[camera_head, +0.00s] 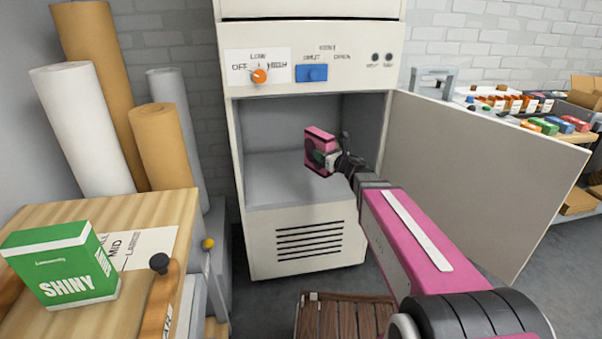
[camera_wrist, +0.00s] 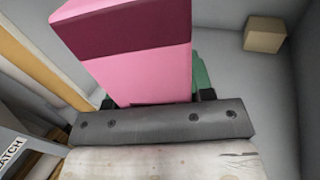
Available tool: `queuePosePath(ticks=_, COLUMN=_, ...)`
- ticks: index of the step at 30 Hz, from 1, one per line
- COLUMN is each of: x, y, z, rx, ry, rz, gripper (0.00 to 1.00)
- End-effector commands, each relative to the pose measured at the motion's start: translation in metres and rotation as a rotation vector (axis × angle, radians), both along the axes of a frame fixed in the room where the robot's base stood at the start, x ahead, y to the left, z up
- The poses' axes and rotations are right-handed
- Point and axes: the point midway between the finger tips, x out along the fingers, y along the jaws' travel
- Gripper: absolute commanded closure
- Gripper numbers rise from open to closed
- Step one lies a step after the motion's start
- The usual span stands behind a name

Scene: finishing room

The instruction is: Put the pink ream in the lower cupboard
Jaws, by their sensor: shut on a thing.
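The pink ream (camera_head: 319,142) is held by my gripper (camera_head: 330,160) in front of or inside the opening of the lower cupboard (camera_head: 280,178); the exact depth is hard to tell. The ream is pink with a dark band, and it fills the upper middle of the wrist view (camera_wrist: 135,60). My gripper, also in the wrist view (camera_wrist: 155,100), is shut on its near end. The cupboard door (camera_head: 480,165) stands wide open to the right. The grey cupboard floor below the ream looks bare.
A control panel with an orange knob (camera_head: 260,76) and a blue switch (camera_head: 312,72) is above the opening. A green SHINY box (camera_head: 65,262) stands on the wooden table at left. Tall paper rolls (camera_head: 80,125) stand behind it. A small tan block (camera_wrist: 264,35) shows in the wrist view.

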Motion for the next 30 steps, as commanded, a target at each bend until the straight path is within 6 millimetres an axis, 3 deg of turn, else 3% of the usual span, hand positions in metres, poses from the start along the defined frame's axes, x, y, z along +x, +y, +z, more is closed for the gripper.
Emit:
queuePosePath(ticks=1, x=0.007, y=0.019, z=-0.001, rx=0.004, ry=0.001, rz=-0.006, gripper=1.00)
queuePosePath(ticks=6, x=0.018, y=0.062, z=-0.006, rx=0.004, ry=0.001, rz=-0.041, gripper=1.00)
queuePosePath(ticks=13, x=0.023, y=0.094, z=-0.010, rx=0.002, ry=-0.001, rz=-0.066, gripper=1.00)
queuePosePath(ticks=19, x=0.037, y=0.089, z=-0.020, rx=0.002, ry=0.001, rz=-0.074, gripper=1.00)
queuePosePath(ticks=30, x=0.088, y=0.048, z=-0.059, rx=0.001, ry=0.000, rz=-0.073, gripper=1.00)
